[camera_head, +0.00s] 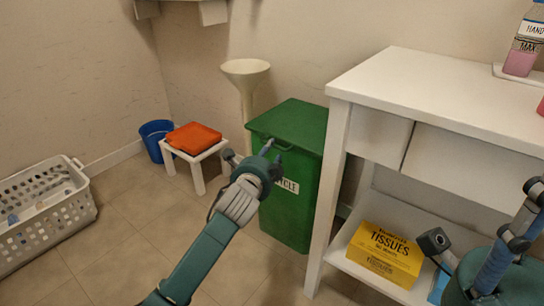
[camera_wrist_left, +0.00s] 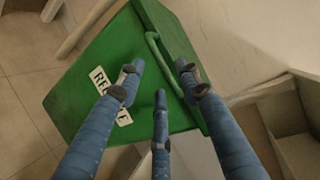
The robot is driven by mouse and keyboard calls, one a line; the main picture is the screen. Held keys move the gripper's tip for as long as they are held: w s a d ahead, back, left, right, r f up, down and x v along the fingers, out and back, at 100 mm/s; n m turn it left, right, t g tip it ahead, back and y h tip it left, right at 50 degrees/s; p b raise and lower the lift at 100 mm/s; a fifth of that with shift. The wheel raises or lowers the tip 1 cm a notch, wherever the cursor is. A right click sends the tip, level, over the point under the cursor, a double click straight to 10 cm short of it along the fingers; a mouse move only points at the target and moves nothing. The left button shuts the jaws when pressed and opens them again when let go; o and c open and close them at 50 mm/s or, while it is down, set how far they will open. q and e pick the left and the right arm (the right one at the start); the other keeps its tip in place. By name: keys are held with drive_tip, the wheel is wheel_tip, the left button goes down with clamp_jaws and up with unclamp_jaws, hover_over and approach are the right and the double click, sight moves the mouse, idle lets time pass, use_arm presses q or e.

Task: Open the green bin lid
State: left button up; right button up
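The green bin (camera_head: 296,185) stands on the floor left of the white table, with a white label on its front. Its green lid (camera_head: 296,120) lies shut on top, and a green handle (camera_wrist_left: 158,62) runs along the lid's edge in the left wrist view. My left gripper (camera_head: 250,153) is at the lid's front left edge, with its fingers spread and nothing between them. In the left wrist view its three blue fingers (camera_wrist_left: 160,78) point at the bin around the handle; contact cannot be told.
The white table (camera_head: 440,85) stands close to the bin's right, with a yellow tissue box (camera_head: 385,252) on its lower shelf. A white stool (camera_head: 197,160) with orange towels (camera_head: 193,138), a blue bucket (camera_head: 155,138) and a white basket (camera_head: 45,210) are at left.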

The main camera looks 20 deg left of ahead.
use_arm(q)
drive_tip(key=shift+w+a+f+b, duration=0.15)
drive_tip(key=shift+w+b, duration=0.15)
drive_tip(key=shift+w, duration=0.55)
drive_tip(key=shift+w+d+f+b, duration=0.15)
drive_tip(key=shift+w+b, duration=0.1)
drive_tip(key=shift+w, duration=0.55)
drive_tip(key=shift+a, duration=0.1)
clamp_jaws()
